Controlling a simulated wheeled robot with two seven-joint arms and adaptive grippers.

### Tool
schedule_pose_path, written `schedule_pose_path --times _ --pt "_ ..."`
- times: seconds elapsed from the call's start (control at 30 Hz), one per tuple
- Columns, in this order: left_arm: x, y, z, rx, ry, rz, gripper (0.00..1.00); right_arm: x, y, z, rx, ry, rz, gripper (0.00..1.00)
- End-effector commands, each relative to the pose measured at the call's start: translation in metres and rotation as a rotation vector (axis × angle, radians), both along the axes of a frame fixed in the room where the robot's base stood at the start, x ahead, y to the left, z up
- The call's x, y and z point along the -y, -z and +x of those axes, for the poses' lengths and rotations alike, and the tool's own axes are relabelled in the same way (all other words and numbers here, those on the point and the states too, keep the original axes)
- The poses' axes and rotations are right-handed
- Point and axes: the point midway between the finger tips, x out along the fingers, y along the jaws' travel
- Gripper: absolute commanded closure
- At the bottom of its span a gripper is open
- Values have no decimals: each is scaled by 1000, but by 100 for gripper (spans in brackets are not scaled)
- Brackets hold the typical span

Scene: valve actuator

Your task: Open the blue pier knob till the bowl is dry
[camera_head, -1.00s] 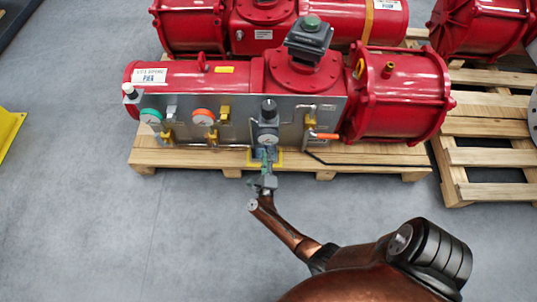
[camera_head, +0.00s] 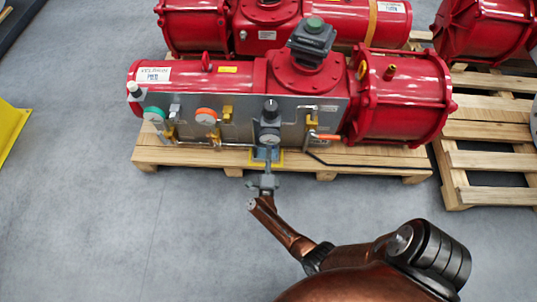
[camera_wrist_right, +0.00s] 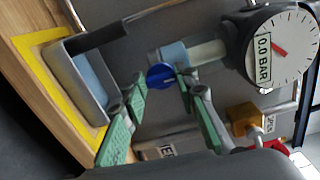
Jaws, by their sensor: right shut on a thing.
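The blue knob (camera_wrist_right: 160,76) is a small round disc in the right wrist view, at the lower end of a pale bowl (camera_wrist_right: 207,52) with a light blue collar. Above the bowl is a round gauge (camera_wrist_right: 283,47) marked 0.0 BAR. My right gripper (camera_wrist_right: 162,80) has green-padded fingers on both sides of the knob, shut on it. In the head view my right gripper (camera_head: 265,174) is below the front panel's gauge, and the knob is too small to make out. Water inside the bowl cannot be made out. My left gripper is out of view.
The red actuator (camera_head: 395,98) lies on a wooden pallet (camera_head: 375,158) behind the grey panel (camera_head: 235,120). A grey tray (camera_wrist_right: 75,75) with a yellow base is close beside my right gripper. Orange-handled and brass valves sit along the panel. The floor in front is clear.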

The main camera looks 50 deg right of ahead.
Motion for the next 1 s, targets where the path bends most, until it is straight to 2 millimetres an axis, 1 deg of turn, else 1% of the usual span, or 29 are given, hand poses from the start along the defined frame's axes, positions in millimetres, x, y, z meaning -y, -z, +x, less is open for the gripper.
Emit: schedule_pose_path --times 0.03,0.13,0.17,0.4,0.63,0.73,0.87,1.0 --pt "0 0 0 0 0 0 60 -1 3 -2 -4 2 3 97" --pt "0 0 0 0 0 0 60 -1 3 -2 -3 2 4 97" --pt "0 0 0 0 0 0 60 -1 3 -2 -4 2 5 71" --pt "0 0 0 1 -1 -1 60 0 2 -1 -1 1 3 55" --pt "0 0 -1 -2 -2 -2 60 -1 1 -1 -1 0 2 55" --pt "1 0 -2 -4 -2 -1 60 -4 2 -4 -1 0 3 55" --pt "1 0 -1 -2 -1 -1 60 -18 2 -16 -2 0 5 55" --pt "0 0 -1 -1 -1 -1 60 -35 2 -32 -2 1 4 55"
